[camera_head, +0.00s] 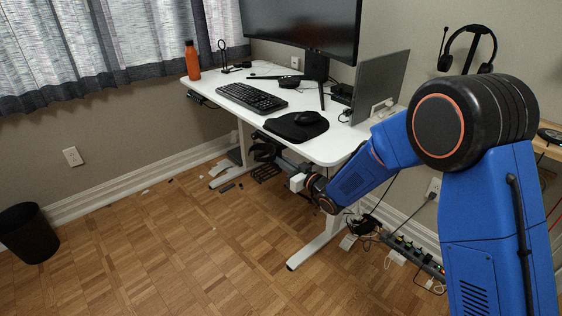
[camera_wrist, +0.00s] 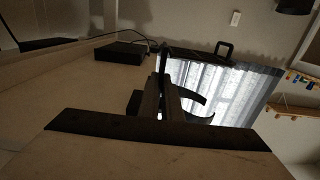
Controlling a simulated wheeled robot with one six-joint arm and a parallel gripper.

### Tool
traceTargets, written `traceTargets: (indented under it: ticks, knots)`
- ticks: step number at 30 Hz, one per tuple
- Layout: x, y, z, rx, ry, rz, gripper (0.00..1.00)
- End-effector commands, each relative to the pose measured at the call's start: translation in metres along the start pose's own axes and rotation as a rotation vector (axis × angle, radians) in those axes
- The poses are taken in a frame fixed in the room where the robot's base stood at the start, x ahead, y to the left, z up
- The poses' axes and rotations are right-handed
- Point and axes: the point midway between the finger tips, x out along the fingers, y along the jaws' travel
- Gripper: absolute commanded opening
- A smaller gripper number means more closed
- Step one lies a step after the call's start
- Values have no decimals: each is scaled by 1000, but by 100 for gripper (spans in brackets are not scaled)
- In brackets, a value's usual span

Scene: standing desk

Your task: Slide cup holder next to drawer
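My gripper (camera_head: 290,168) reaches low under the front of the white desk (camera_head: 325,148). Its fingers are not clear in the head view. The wrist view looks upside down along the desk's underside (camera_wrist: 140,162). A dark box (camera_wrist: 118,52) there may be the drawer. A small dark open loop (camera_wrist: 225,48) near the far edge may be the cup holder; I cannot be sure of either. Dark curved pieces (camera_wrist: 195,94) in the middle could be fingers or desk frame. I see no clear contact with any object.
A dark bar (camera_wrist: 100,123) crosses the underside in the wrist view. The desk leg (camera_head: 318,240) stands near my arm, with cables and a power strip (camera_head: 412,250) to its right. An orange bottle (camera_head: 192,62) and keyboard (camera_head: 250,97) are on top. Open floor lies at front left.

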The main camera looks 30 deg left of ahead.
Motion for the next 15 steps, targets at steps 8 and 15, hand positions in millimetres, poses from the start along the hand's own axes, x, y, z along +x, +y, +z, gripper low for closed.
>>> traceTargets:
  ticks: [8, 15]
  knots:
    - [31, 0, 0, 0, 0, -2, 0]
    - [47, 0, 0, 0, 0, 0, 0]
